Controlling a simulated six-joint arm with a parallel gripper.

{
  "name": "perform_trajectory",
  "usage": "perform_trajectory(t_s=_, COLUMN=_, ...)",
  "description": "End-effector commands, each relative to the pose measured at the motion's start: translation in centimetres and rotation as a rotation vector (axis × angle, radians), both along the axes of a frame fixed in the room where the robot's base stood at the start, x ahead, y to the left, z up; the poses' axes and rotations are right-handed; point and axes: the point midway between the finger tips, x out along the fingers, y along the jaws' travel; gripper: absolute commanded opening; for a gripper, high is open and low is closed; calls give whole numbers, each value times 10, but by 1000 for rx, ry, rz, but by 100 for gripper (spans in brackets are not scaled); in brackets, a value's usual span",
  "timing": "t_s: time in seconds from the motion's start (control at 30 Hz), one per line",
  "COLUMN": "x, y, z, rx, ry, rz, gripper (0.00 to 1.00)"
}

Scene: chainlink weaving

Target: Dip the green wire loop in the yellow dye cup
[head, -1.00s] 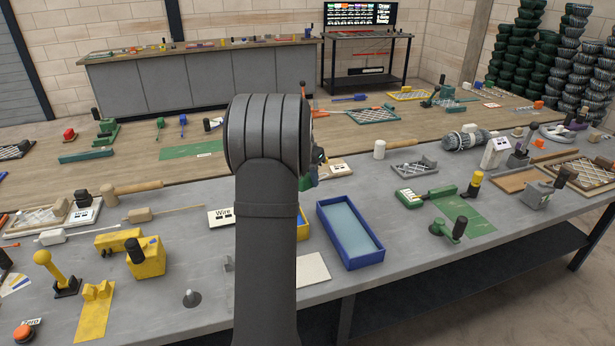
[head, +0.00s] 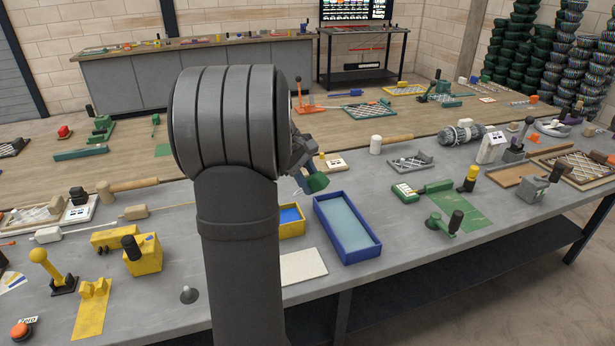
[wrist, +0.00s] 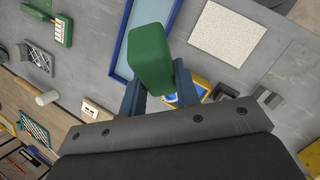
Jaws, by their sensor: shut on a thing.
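My gripper (head: 303,160) is shut on a green block-like piece (head: 313,182), held above the bench beyond the blue tray. In the wrist view the green piece (wrist: 151,55) stands out between my two blue-grey fingers. No wire loop can be made out on it; it may be hidden. A small yellow-walled container (head: 293,231) with blue inside sits on the bench, below and left of the gripper in the head view. It shows partly behind a finger in the wrist view (wrist: 204,81). I cannot tell whether it is the dye cup.
A blue-rimmed tray (head: 362,254) with a pale blue floor stands right of the yellow container. A whitish square plate (head: 303,266) lies in front. A yellow block tool (head: 148,254) is at left. A green mat (head: 470,216) with a lever tool is at right.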

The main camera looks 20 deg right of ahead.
Motion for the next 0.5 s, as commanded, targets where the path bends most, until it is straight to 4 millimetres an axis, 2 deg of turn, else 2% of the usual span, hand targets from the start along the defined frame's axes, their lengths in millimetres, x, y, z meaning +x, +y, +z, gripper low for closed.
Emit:
perform_trajectory(t_s=0.23, x=-6, y=1, z=-3, rx=-23, ry=17, rz=77, gripper=5)
perform_trajectory(t_s=0.5, x=-6, y=1, z=-26, rx=-21, ry=17, rz=74, gripper=5)
